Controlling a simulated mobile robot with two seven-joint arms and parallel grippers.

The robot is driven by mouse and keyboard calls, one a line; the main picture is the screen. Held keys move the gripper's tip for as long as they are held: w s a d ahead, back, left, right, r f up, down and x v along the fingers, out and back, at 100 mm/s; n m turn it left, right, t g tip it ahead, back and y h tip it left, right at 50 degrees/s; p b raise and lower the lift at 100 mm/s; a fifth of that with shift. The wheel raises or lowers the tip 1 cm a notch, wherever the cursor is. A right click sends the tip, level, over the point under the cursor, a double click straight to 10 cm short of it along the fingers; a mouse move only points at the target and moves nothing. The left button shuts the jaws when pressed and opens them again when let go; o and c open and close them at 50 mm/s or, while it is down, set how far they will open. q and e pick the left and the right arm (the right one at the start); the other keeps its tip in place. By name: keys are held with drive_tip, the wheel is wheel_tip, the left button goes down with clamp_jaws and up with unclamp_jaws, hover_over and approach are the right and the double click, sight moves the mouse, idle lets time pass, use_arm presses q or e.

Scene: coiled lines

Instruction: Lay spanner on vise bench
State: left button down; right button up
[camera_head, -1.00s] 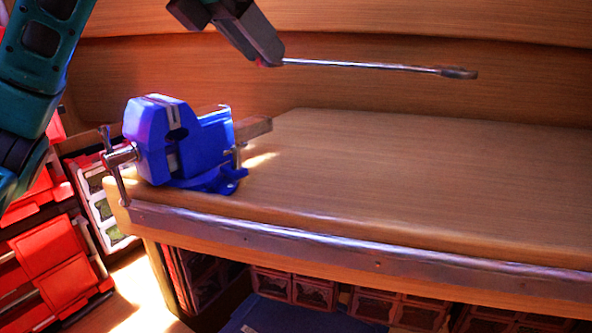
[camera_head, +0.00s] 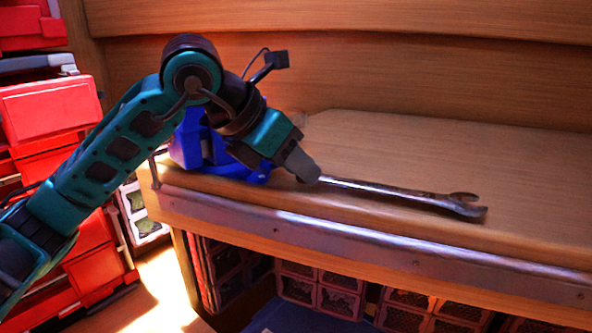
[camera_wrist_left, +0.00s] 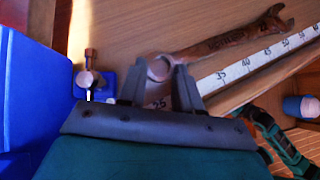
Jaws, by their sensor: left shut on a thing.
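My left gripper (camera_head: 308,176) is shut on one end of the spanner (camera_head: 400,192), a long steel wrench. The open-jaw end of the spanner points right, low over or on the wooden top of the vise bench (camera_head: 450,150); I cannot tell whether it touches. In the left wrist view the spanner (camera_wrist_left: 225,40) has its ring end between the fingertips (camera_wrist_left: 160,78). The blue vise (camera_head: 190,145) stands at the bench's left end, partly hidden behind my left arm. My right gripper is not in view.
A metal strip (camera_head: 330,247) runs along the bench's front edge; the left wrist view shows a numbered scale (camera_wrist_left: 245,68). Red boxes (camera_head: 50,110) stand at the left. Drawers (camera_head: 325,287) sit beneath the bench.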

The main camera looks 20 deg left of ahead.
use_arm(q)
drive_tip(key=shift+f, duration=0.35)
drive_tip(key=shift+r, duration=0.1)
drive_tip(key=shift+f, duration=0.25)
drive_tip(key=c, duration=1.1)
unclamp_jaws()
drive_tip(key=shift+o, duration=0.2)
